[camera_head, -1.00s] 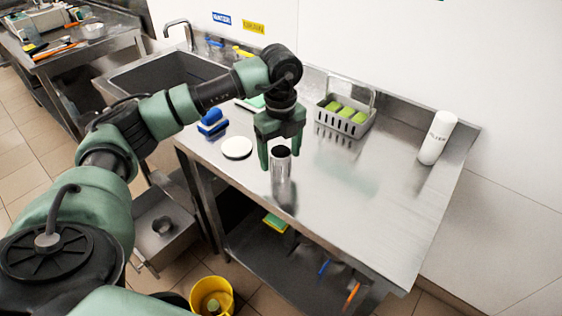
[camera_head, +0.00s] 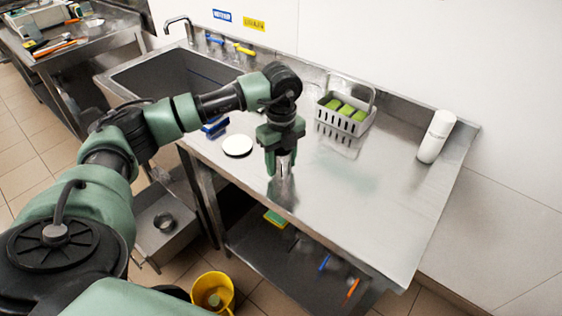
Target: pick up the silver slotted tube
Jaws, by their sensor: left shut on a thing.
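My left gripper (camera_head: 281,165) comes in from the left and points down over the front part of the steel worktop. Its fingers are shut on the silver slotted tube (camera_head: 284,168). Only a narrow bright part of the tube shows between the fingers; the rest is hidden by them. A reflection lies below it on the worktop, and I cannot tell whether the tube touches the surface. My right gripper is not in view.
A white disc (camera_head: 237,145) and a blue brush (camera_head: 215,126) lie left of my gripper. A grey basket (camera_head: 327,115) with green sponges stands behind, and a white bottle (camera_head: 436,137) stands at right. The worktop's right middle (camera_head: 385,190) is clear. A yellow bucket (camera_head: 228,286) is on the floor.

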